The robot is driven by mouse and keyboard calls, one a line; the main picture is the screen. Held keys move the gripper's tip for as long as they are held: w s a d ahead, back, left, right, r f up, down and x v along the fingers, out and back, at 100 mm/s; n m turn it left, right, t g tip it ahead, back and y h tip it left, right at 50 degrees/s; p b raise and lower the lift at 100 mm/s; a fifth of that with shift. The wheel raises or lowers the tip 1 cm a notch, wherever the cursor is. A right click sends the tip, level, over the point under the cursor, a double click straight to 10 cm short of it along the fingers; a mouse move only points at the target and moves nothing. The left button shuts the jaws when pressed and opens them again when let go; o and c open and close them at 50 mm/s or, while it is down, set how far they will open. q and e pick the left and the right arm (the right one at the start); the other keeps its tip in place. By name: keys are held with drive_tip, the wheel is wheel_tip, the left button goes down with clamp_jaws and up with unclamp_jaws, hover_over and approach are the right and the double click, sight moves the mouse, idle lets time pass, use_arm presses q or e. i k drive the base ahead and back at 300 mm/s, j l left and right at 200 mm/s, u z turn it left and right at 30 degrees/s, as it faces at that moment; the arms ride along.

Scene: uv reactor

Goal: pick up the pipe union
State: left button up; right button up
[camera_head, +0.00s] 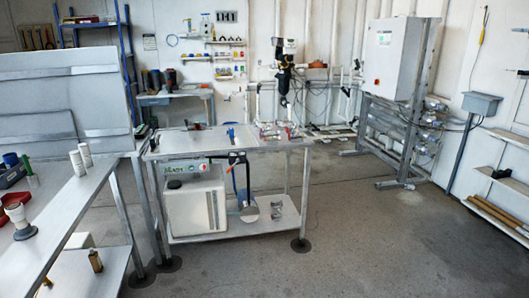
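I cannot single out the pipe union with certainty at this distance. A white fitting-like piece with a darker band (20,222) stands on the left bench, and two white cylinders (78,162) stand farther back on it. Small mixed parts (280,131) lie on the right end of the middle metal table (190,143), too small to tell apart. Neither of my grippers is in view.
The left bench (60,205) has a tall grey back panel (40,95). The middle table has a lower shelf with a white box (193,207). A white cabinet (391,58) stands at the back right. Grey floor (370,235) is open at right and in front.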

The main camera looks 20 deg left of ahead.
sight(15, 212)
drive_tip(key=i+j+u, duration=0.2)
drive_tip(key=i+u, duration=0.15)
drive_tip(key=u, duration=0.15)
drive_tip(key=i+u, duration=0.35)
drive_tip(key=u, duration=0.15)
